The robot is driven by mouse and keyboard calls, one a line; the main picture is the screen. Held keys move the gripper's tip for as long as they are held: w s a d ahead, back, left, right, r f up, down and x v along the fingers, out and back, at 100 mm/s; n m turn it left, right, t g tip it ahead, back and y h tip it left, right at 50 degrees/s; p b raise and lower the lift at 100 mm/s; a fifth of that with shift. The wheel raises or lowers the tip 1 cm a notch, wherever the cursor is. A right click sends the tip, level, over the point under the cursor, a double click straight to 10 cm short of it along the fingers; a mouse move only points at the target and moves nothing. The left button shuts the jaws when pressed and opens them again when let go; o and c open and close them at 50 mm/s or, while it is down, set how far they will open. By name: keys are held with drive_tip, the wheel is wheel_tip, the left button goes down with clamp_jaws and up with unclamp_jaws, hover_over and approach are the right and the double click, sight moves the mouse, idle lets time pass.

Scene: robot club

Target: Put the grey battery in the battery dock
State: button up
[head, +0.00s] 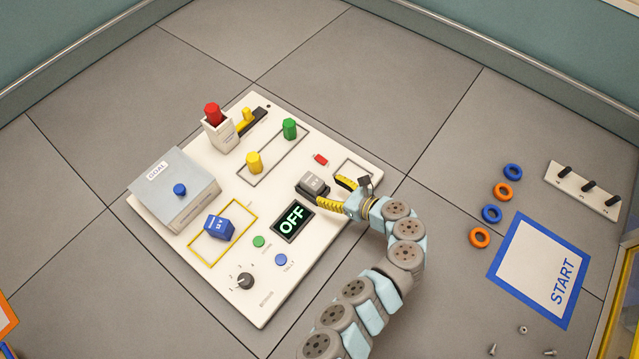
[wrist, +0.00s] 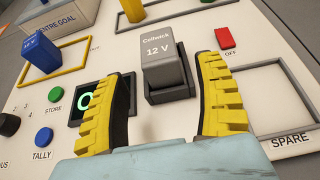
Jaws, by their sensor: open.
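The grey battery (head: 315,181), marked 12 V, stands in the dark grey battery dock (head: 306,193) on the white panel. In the wrist view the battery (wrist: 166,48) sits in the socket of the dock (wrist: 171,94), its lower end hidden by the dock walls. My gripper (head: 328,190) is open and empty. In the wrist view its yellow fingers (wrist: 165,72) are spread to the left and right of the battery and dock, with gaps showing on both sides.
A blue battery (head: 219,227) stands in a yellow outline. A red switch (head: 321,159), green peg (head: 289,129) and yellow peg (head: 254,162) are nearby. The SPARE outline (wrist: 284,132) is empty where visible.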

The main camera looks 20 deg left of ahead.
drive_tip(key=v, duration=0.5)
idle(0.5)
